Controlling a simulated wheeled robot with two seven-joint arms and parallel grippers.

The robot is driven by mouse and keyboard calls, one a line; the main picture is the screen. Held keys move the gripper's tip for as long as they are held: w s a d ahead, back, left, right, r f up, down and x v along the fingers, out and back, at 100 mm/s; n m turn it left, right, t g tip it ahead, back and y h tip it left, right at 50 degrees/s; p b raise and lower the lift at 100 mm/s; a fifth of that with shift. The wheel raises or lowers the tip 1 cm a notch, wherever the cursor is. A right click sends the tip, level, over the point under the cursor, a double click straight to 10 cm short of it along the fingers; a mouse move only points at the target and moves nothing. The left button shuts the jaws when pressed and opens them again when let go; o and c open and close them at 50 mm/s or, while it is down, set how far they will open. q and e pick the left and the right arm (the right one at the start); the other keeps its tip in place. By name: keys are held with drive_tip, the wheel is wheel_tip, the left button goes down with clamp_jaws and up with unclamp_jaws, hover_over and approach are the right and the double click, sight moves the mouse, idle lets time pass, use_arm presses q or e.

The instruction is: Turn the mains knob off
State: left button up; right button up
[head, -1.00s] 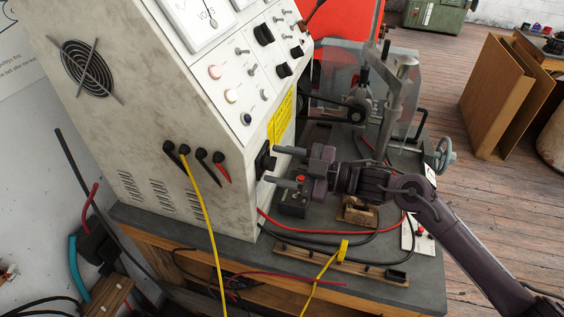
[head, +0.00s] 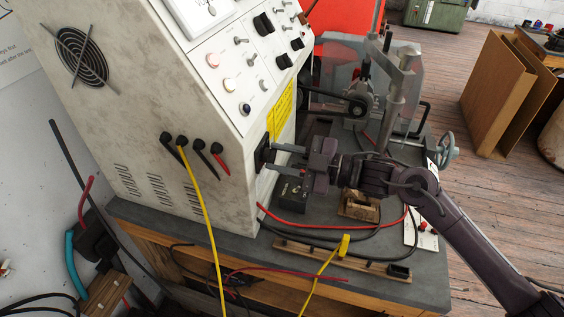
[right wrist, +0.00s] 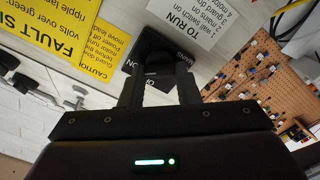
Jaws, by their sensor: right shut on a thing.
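The mains knob (right wrist: 160,62) is black and sits on a dark plate (right wrist: 142,48) with white lettering, partly readable as "ON". In the head view the knob (head: 264,154) is on the right-hand face of the pale test cabinet, below the yellow label, largely hidden by the fingers. My right gripper (head: 274,158) points left at this face and is shut on the knob. In the right wrist view its two dark fingers (right wrist: 160,88) stand on either side of the knob. The knob's exact pointing direction is hard to tell. My left gripper is not in view.
The pale cabinet (head: 150,110) carries meters, switches and plugged leads. Red and black cables, a wooden block (head: 358,207) and a vise-like stand (head: 400,85) crowd the grey bench top (head: 330,240).

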use_arm(q)
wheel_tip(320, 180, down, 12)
drive_tip(key=b, duration=1.1)
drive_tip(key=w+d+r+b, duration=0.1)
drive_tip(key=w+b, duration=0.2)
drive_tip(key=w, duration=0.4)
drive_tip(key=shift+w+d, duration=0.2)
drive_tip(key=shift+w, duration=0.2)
use_arm(e)
drive_tip(key=shift+s+f+n, duration=0.1)
drive_tip(key=shift+f+n, duration=0.05)
drive_tip(key=shift+n, duration=2.5)
drive_tip(key=shift+f+n, duration=0.1)
drive_tip(key=shift+n, duration=2.55)
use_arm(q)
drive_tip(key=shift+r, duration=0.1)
use_arm(e)
drive_tip(key=o, duration=1)
drive_tip(key=shift+d, duration=0.1)
